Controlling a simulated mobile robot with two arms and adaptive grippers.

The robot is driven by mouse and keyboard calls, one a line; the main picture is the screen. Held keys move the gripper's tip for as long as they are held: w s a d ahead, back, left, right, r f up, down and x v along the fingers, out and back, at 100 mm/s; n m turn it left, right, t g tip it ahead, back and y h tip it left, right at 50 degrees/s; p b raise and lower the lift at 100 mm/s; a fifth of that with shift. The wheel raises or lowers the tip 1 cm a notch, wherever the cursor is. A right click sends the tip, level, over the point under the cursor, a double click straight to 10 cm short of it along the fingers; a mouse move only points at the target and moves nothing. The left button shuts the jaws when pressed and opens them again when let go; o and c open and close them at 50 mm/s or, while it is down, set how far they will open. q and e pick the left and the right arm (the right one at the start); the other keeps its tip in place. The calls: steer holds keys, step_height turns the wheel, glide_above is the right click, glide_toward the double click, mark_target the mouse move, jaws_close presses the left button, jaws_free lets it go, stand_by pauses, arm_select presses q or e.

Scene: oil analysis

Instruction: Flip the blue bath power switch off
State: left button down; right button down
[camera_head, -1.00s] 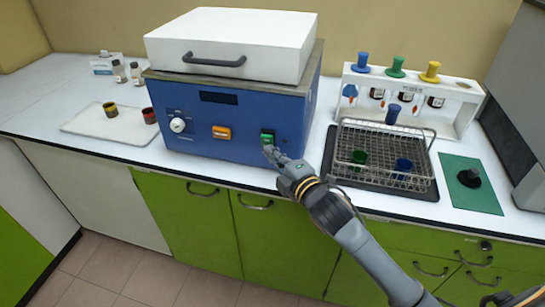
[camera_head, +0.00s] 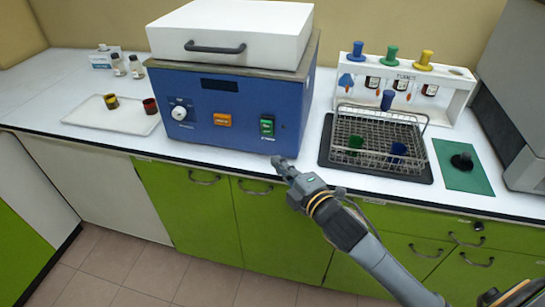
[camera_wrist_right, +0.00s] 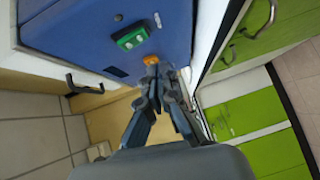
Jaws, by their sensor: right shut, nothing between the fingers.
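The blue bath (camera_head: 225,112) stands on the counter with its white lid closed. Its green power switch (camera_head: 267,126) is on the lower right of the front panel and also shows in the right wrist view (camera_wrist_right: 131,38). An orange switch (camera_head: 222,119) and a white knob (camera_head: 179,113) sit to its left. My right gripper (camera_head: 279,163) is shut and empty, below the green switch near the counter's front edge, apart from the panel. Its closed fingertips show in the right wrist view (camera_wrist_right: 152,66). Which way the switch is tipped is too small to tell. My left gripper is not in view.
A wire rack (camera_head: 375,140) with coloured cups stands on a dark tray right of the bath. Behind it is a white stand (camera_head: 455,95) with coloured plungers. A white tray (camera_head: 112,121) with two small cups lies left. Green cabinets (camera_head: 190,220) are below.

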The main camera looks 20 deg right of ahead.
steer(key=shift+f+b+v, duration=0.2)
steer(key=shift+v, duration=1.1)
steer(key=shift+f+b+v, duration=0.15)
steer(key=shift+f+v, duration=0.05)
steer(key=shift+v, duration=1.1)
steer(key=shift+a, duration=0.15)
